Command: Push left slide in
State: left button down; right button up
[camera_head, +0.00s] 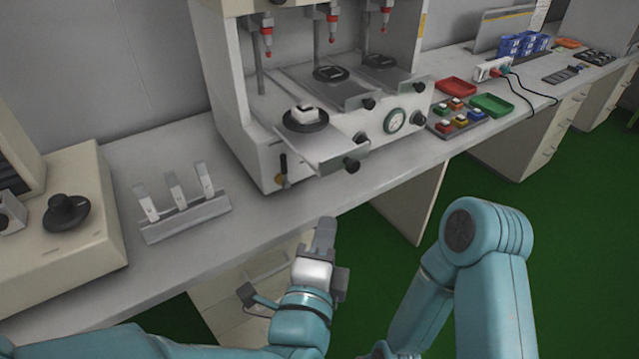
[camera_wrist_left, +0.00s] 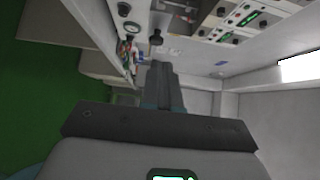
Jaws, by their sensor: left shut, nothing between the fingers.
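The left slide (camera_head: 328,146) is a flat metal plate sticking out of the front of the beige testing machine (camera_head: 232,75), further out than the other two slides. It has a dark knob (camera_head: 352,166) at its front and a black round holder with a white block (camera_head: 304,114) on top. My left gripper (camera_head: 326,222) is shut and empty. In the head view it is below and in front of the slide's knob, near the table's front edge, apart from it. The left wrist view shows the closed fingers (camera_wrist_left: 160,75) pointing toward a dark knob. My right gripper is not in view.
The middle slide (camera_head: 345,92) and right slide (camera_head: 388,72) sit further in. A rack with several upright pieces (camera_head: 190,219) stands at left on the table. Red tray (camera_head: 456,87), green tray (camera_head: 492,105) and coloured blocks lie at right.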

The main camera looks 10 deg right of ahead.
pick_arm(q)
send_near(325, 167)
jog(key=w+d, duration=0.2)
jog(key=d, duration=0.2)
jog(key=shift+w+a+p, duration=0.25)
jog(key=shift+w, duration=0.3)
jog(key=shift+w+a+p, duration=0.25)
jog(key=shift+w, duration=0.3)
jog(key=shift+w+a, duration=0.2)
jog(key=shift+w, duration=0.4)
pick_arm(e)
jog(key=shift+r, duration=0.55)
